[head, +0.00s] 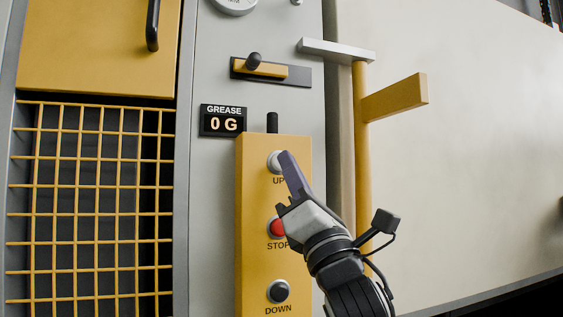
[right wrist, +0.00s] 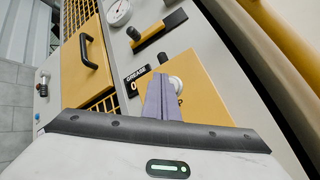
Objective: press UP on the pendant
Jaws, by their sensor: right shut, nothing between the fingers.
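The yellow pendant (head: 252,207) hangs upright on the grey panel, with its UP button (head: 273,162) at the top, a red STOP button (head: 276,227) in the middle and a dark DOWN button (head: 278,291) at the bottom. My right gripper (head: 287,157) is shut and empty, its fingertips at the right side of the UP button and partly covering it. In the right wrist view the fingertips (right wrist: 160,80) overlap the pale UP button (right wrist: 176,84); I cannot tell whether they touch it. The hand partly hides the STOP label. My left gripper is not in view.
A grease display (head: 223,120) reading 0 G is left of the pendant's top. A slide lever (head: 262,68) sits above. A yellow post with a side arm (head: 395,98) stands right of the pendant, close to my right arm. A yellow grid (head: 95,200) is at left.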

